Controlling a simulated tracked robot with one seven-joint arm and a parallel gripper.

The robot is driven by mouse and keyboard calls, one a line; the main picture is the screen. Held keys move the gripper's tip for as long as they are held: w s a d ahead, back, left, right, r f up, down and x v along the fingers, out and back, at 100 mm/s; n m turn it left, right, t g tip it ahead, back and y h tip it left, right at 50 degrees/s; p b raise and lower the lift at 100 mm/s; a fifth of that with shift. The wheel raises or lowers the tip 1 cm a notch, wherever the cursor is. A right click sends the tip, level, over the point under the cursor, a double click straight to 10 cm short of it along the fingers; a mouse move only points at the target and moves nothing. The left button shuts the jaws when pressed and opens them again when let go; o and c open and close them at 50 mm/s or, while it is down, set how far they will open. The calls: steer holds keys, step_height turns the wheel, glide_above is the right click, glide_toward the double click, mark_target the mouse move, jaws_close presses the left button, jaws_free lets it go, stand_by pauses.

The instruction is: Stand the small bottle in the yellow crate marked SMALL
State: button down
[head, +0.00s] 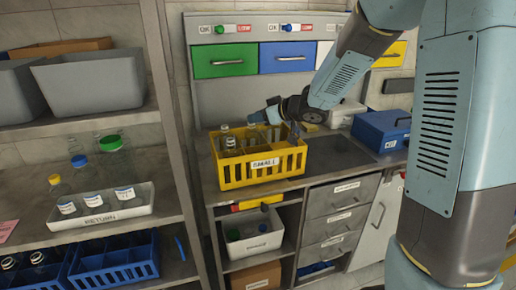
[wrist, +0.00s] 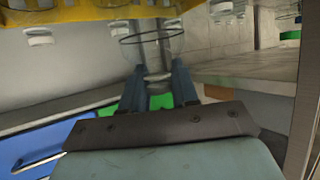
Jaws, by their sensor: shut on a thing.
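The yellow crate (head: 232,180), with a white label that seems to read SMALL, stands on the bench in the head view. Its yellow edge shows at the top of the wrist view (wrist: 75,12). My gripper (head: 264,112) is above the crate's back part. In the wrist view my gripper (wrist: 158,88) is shut on a clear glass small bottle (wrist: 155,45), between its two blue fingers. In the head view the held bottle is small and hard to make out, and I cannot tell whether its base touches the crate floor.
Another clear bottle (head: 226,140) stands at the crate's left end. A blue box (head: 381,130) is to the right on the bench. A left shelf holds a white tray (head: 120,214) with bottles and blue crates (head: 115,262) below. Coloured drawers (head: 225,60) are behind the bench.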

mark_target(259, 136)
step_height(259, 136, down, 7)
steer(key=shift+f, duration=0.15)
steer(key=c, duration=0.8)
jaws_free()
steer(key=shift+d, duration=0.1)
steer(key=s+d+r+m+t+h, duration=0.1)
steer(key=s+d+r+m+h, duration=0.15)
steer(key=s+d+r, duration=0.35)
steer(key=s+d+r+m+t+h, duration=0.15)
steer(key=d+r+h, duration=0.25)
steer(key=d, duration=0.4)
steer(key=s+d+r+m+t+h, duration=0.1)
steer(key=s+d+r+m+h, duration=0.1)
steer(key=s+d+r+h, duration=0.45)
steer(key=s+m+g+y, duration=0.1)
steer(key=s+g, duration=0.1)
steer(key=s, duration=0.4)
steer(key=s+m+g+y, duration=0.1)
steer(key=s+g, duration=0.1)
steer(key=s, duration=0.5)
steer(key=s+f+m+g, duration=0.1)
steer(key=s+m+g, duration=0.1)
steer(key=s, duration=0.5)
steer(key=shift+d+f+y, duration=0.1)
steer(key=shift+d+y, duration=0.2)
steer(key=shift+y, duration=0.1)
